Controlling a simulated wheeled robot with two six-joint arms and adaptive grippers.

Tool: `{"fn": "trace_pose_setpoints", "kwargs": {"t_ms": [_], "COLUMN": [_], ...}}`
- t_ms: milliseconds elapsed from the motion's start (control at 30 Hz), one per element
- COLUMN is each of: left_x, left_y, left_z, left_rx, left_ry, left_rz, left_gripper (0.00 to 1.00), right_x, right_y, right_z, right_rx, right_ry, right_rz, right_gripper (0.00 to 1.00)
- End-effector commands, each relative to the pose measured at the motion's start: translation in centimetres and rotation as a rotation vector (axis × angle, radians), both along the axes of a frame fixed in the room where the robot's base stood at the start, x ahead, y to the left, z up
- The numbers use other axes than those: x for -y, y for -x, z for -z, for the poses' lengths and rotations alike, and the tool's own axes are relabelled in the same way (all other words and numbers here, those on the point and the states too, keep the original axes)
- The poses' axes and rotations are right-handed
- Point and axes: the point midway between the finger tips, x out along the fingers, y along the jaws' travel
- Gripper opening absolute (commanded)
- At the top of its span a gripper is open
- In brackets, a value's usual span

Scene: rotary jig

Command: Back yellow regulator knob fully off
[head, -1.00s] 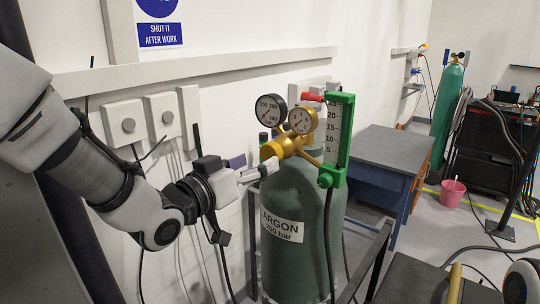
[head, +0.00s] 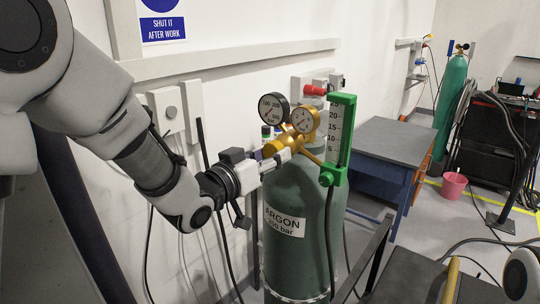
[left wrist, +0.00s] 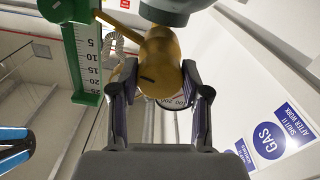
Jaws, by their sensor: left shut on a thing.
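The gold-yellow regulator (head: 270,149) with two round gauges sits on top of the green argon cylinder (head: 305,190). My left gripper (head: 284,156) has come in from the left to the regulator's front. In the left wrist view the rounded yellow knob (left wrist: 158,62) lies between the two fingers of my left gripper (left wrist: 160,92), which is shut on it. A dark slot mark shows on the knob's face. The fingers hide part of the knob in the head view, so its turn and seating cannot be told there. My right gripper is not in view.
A green flow scale (head: 339,130) stands close to the right of the regulator, with a hose hanging from it. The wall is close behind and left, with grey boxes (head: 166,112). A grey-topped blue workbench (head: 385,145) stands farther right.

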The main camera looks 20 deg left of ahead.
Motion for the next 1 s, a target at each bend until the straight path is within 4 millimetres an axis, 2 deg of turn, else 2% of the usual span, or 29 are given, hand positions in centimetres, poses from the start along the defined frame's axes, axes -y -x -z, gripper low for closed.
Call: {"fn": "trace_pose_setpoints", "kwargs": {"t_ms": [367, 1000], "left_x": [0.05, 0.23], "left_y": [0.00, 0.06], "left_z": [0.05, -0.14], "left_rx": [-0.053, -0.253], "left_ry": [0.142, 0.692], "left_rz": [-0.001, 0.001], "left_gripper": [0.12, 0.12], "right_x": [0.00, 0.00], "right_y": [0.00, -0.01], "right_z": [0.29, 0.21], "right_rx": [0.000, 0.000], "right_ry": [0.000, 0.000], "right_rz": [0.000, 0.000], "right_gripper": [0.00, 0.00]}}
